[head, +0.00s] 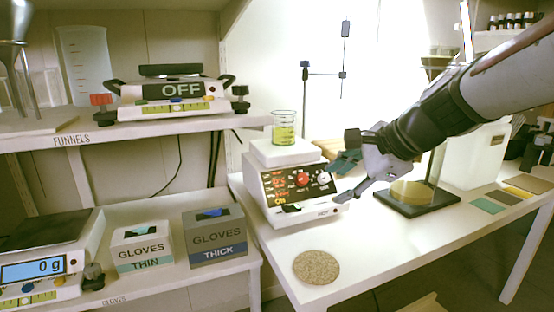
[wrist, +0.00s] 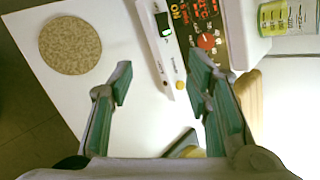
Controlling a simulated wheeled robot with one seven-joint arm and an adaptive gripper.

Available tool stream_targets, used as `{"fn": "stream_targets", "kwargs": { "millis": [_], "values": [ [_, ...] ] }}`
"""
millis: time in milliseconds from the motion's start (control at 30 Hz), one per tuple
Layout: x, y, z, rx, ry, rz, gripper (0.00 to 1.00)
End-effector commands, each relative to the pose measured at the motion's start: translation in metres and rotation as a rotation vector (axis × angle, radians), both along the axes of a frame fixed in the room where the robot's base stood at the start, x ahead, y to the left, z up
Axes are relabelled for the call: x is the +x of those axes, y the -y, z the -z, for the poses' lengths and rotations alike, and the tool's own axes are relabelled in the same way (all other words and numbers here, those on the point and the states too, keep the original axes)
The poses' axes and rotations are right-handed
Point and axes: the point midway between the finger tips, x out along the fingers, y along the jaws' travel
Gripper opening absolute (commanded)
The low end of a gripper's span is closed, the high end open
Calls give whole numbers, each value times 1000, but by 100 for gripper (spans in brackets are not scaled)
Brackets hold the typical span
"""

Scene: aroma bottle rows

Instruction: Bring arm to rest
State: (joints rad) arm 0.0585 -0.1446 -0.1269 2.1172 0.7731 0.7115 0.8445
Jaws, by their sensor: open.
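My gripper (head: 345,182) is at the end of my arm, which reaches in from the upper right in the head view. It is open and empty, just right of the hotplate (head: 268,207) and over the table. A beaker (head: 284,128) with yellow-green liquid stands upright on the hotplate's white top, apart from my gripper. The beaker also shows at the upper right of the wrist view (wrist: 285,17).
A round cork mat (head: 316,267) lies bare near the table's front. A dark-based stand (head: 418,207) is behind and right of my gripper. Coloured tiles (head: 488,205) lie at the table's right. Shelves with an OFF device (head: 172,100), glove boxes (head: 215,237) and a scale (head: 45,262) stand left.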

Motion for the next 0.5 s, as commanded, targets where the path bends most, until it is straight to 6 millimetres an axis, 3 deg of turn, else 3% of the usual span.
{"fn": "stream_targets", "kwargs": {
  "millis": [33, 133, 300, 500],
  "values": [
    [-33, -12, 0, -73, 3, -125, 44],
    [-100, -28, 12, -233, -10, -391, 44],
    [-205, -28, 40, -479, -53, -800, 44],
    [-287, -8, 66, -671, -124, -1128, 44]
  ]
}}
